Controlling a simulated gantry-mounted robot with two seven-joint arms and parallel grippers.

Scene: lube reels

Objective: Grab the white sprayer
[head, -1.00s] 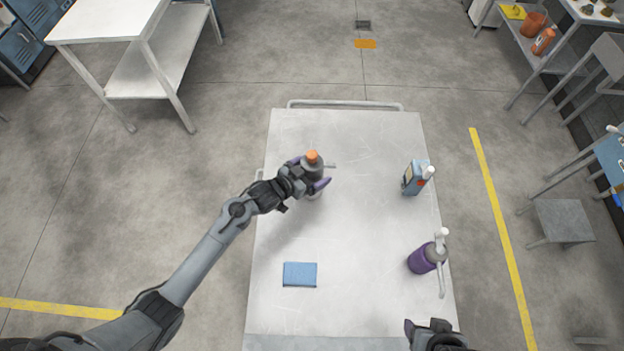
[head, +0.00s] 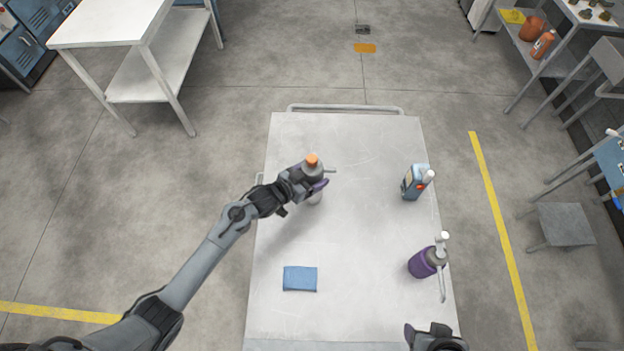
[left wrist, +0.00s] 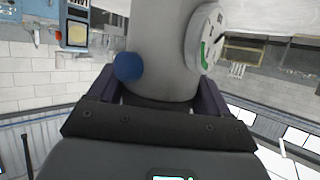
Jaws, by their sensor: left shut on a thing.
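The white sprayer (head: 315,197) stands on the left-middle part of the table, with a grey head, an orange cap and a nozzle pointing right. My left gripper (head: 311,182) is shut around its upper part and hides some of it.
The light table (head: 350,240) also bears a blue carton-like bottle (head: 412,186) with a white cap, a purple pump bottle (head: 422,263) and a folded blue cloth (head: 300,279). The table's middle is clear. A white workbench (head: 105,25) stands at the far left.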

